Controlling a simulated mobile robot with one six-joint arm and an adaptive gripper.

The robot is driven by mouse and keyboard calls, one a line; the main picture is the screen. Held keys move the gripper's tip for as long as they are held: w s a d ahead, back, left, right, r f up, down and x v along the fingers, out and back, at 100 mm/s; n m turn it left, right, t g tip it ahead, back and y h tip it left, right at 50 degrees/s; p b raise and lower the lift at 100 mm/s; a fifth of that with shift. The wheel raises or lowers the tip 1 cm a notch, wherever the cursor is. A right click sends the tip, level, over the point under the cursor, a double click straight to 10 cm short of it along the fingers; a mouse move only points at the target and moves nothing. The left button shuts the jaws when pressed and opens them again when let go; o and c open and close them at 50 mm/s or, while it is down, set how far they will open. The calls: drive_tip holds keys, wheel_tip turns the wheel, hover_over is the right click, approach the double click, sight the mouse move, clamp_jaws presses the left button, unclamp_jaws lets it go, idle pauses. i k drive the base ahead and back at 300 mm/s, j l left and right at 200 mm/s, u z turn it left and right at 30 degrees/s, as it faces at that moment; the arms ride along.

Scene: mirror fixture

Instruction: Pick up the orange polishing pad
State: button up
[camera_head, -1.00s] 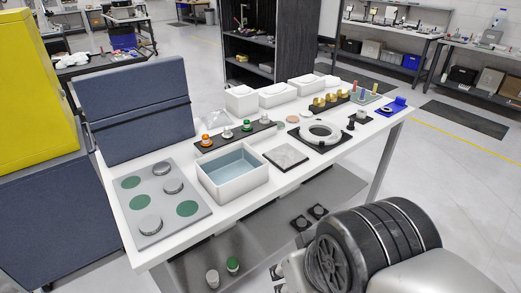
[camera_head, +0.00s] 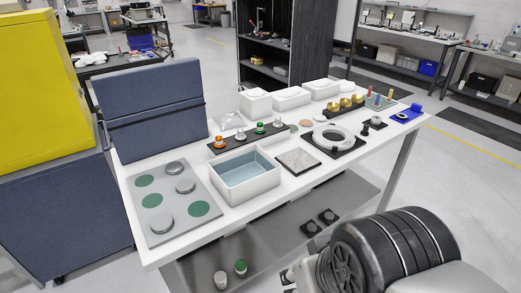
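On the black strip (camera_head: 250,135) in the middle of the white table stands a small piece with an orange top (camera_head: 219,141), at the strip's left end. A flat salmon-orange disc (camera_head: 306,123) lies on the table to the right of the strip. I cannot tell for sure which of these is the polishing pad. A small dark and white part (camera_head: 288,275) at the arm's left side may be my gripper. Its fingers are not clear, and I see nothing held.
The white table (camera_head: 150,250) also bears a white bin (camera_head: 262,190), a grey plate (camera_head: 160,225) with green spots and metal discs, a marble-like square (camera_head: 298,161) and a ring fixture (camera_head: 334,138). A dark blue panel (camera_head: 150,110) stands at the left rear. A lower shelf holds small parts.

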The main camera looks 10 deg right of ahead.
sight(219, 144)
drive_tip(key=i+l+z, duration=0.1)
drive_tip(key=i+z, duration=0.25)
drive_tip(key=i, duration=1.15)
